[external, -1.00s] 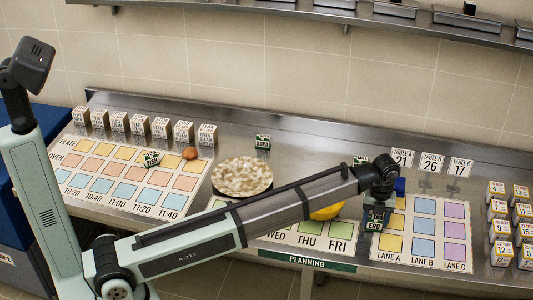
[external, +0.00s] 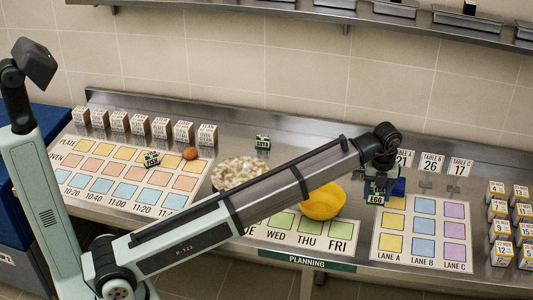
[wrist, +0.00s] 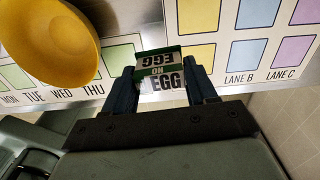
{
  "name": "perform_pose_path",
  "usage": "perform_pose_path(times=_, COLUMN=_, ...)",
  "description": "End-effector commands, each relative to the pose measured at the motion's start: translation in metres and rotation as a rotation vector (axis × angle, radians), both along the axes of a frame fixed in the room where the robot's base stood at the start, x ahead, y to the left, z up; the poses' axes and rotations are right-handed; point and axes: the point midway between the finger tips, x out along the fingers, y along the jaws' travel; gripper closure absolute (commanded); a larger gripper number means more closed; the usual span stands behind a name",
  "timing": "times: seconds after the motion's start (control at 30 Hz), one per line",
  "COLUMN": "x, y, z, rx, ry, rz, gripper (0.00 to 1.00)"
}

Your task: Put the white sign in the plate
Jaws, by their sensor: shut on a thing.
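My gripper (wrist: 162,88) is shut on a small green-and-white EGG block (wrist: 160,66), which sits between the two fingers in the wrist view. In the external view the EGG block (external: 376,198) hangs below my gripper (external: 380,182), near the top left of the lane chart. White table signs, 26 (external: 431,163) and 17 (external: 461,166), stand upright at the back right; a third, 21 (external: 405,158), is partly hidden by my wrist. A round, pale speckled plate (external: 238,171) lies mid-counter, its front part hidden by my arm.
A yellow bowl (external: 323,203) is left of my gripper, partly behind my arm. Numbered blocks (external: 500,228) stand at the right edge. Oven blocks (external: 140,124), a brown ball (external: 190,153) and a green-white block (external: 262,142) lie left.

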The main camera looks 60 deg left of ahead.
Motion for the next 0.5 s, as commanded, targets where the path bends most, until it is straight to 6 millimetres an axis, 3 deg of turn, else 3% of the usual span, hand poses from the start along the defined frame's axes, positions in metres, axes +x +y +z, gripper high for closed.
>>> perform_pose_path(times=0.27, x=0.007, y=0.092, z=0.005, rx=0.0, ry=-0.001, rz=0.118, gripper=0.73)
perform_pose_path(times=0.5, x=-0.005, y=0.179, z=0.012, rx=0.0, ry=-0.002, rz=0.229, gripper=0.73)
